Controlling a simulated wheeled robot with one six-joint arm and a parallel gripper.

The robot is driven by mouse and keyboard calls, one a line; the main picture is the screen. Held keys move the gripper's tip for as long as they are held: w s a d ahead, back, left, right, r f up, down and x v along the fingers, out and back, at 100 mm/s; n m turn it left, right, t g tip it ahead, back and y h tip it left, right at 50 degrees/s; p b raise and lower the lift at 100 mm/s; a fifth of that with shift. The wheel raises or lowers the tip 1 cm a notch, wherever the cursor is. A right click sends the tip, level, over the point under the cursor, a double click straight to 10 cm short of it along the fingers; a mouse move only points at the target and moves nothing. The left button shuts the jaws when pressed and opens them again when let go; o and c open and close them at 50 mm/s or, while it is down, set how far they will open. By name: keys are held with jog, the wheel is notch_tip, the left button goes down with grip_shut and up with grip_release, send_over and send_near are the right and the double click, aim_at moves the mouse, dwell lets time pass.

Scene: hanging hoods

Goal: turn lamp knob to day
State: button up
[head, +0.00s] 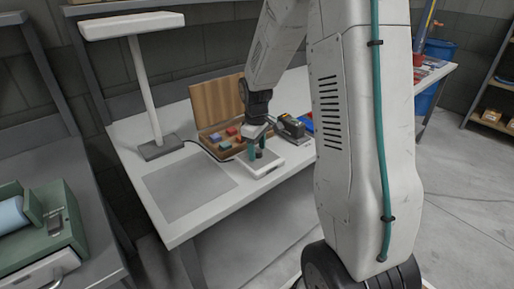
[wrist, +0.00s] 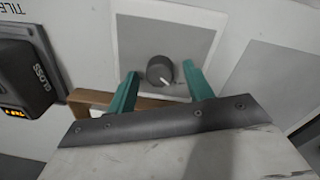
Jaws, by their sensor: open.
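The lamp knob (wrist: 160,70) is a dark round dial with a white pointer line, which points down and slightly right in the wrist view. It sits on a grey panel (wrist: 135,35) of a small white box (head: 268,168) on the bench. No readable day mark shows. My gripper (wrist: 161,72) is open, its teal fingers on either side of the knob with gaps visible; contact is not clear. In the head view my gripper (head: 257,148) points down over the box. The white lamp (head: 145,85) stands at the back left of the bench.
A wooden box (head: 212,105) with an open lid and coloured blocks stands behind the knob box. A dark device (head: 291,126) stands to its right; it also shows in the wrist view (wrist: 25,75). A grey mat (head: 188,187) lies flat at the left.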

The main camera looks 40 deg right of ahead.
jog(key=c, duration=1)
jog(key=shift+o, duration=0.2)
jog(key=shift+m, duration=0.4)
jog(key=m, duration=0.4)
jog(key=shift+m, duration=0.4)
jog(key=shift+w+m, duration=0.1)
jog(key=shift+m, duration=2.5)
jog(key=o, duration=1)
jog(key=shift+c, duration=0.2)
jog(key=shift+r, duration=0.1)
